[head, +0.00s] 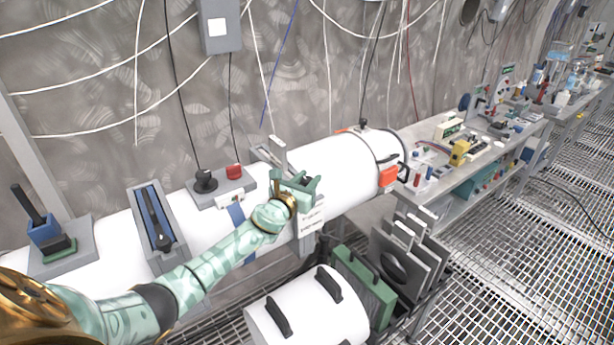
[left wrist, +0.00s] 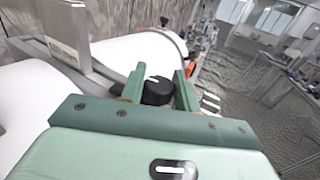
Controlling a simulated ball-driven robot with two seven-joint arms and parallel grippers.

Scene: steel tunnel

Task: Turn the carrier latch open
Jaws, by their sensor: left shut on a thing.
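My left gripper (head: 297,180) reaches over the front of a long white cylinder (head: 345,165). In the left wrist view its two green fingers stand either side of a black round knob (left wrist: 158,91) with a white mark on top. The fingers are shut on this knob, which appears to be the carrier latch. In the head view the gripper hides the knob. A grey bracket (left wrist: 85,35) with a label rises at the left of the wrist view, beside the gripper. My right gripper is not in view.
A grey box with a red button (head: 233,171) sits left of the gripper. An orange block (head: 388,177) is on the cylinder's right end. A second white cylinder (head: 305,315) and a green panel (head: 362,287) stand below. A cluttered bench (head: 450,178) runs right.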

